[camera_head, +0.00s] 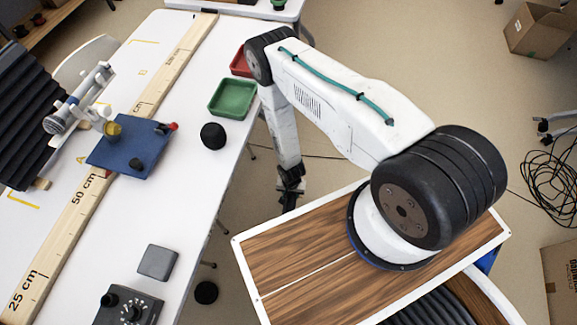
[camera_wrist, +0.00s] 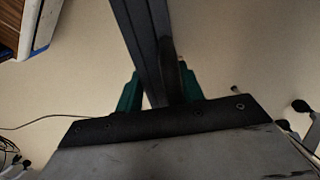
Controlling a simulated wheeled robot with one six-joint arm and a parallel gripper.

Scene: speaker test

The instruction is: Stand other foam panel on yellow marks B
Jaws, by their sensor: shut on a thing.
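My gripper (camera_head: 290,190) points down between the table and my wooden deck. In the wrist view its green fingertips (camera_wrist: 160,92) are shut on a dark, slim piece (camera_wrist: 150,45), seen nearly edge-on. It looks like the other foam panel, but its full shape is hidden. One black ribbed foam panel (camera_head: 25,110) stands on the table at the far left, near the letter A. A yellow mark (camera_head: 146,41) lies at the far end of the white table, near the letter B. The table around that mark is bare.
A long wooden ruler (camera_head: 75,195) runs along the table (camera_head: 200,255). A blue board (camera_head: 130,160) with a small device, a black ball (camera_head: 213,136), a green tray (camera_head: 232,99) and a red tray (camera_head: 241,62) are nearby. A white round-backed chair (camera_head: 85,60) stands behind.

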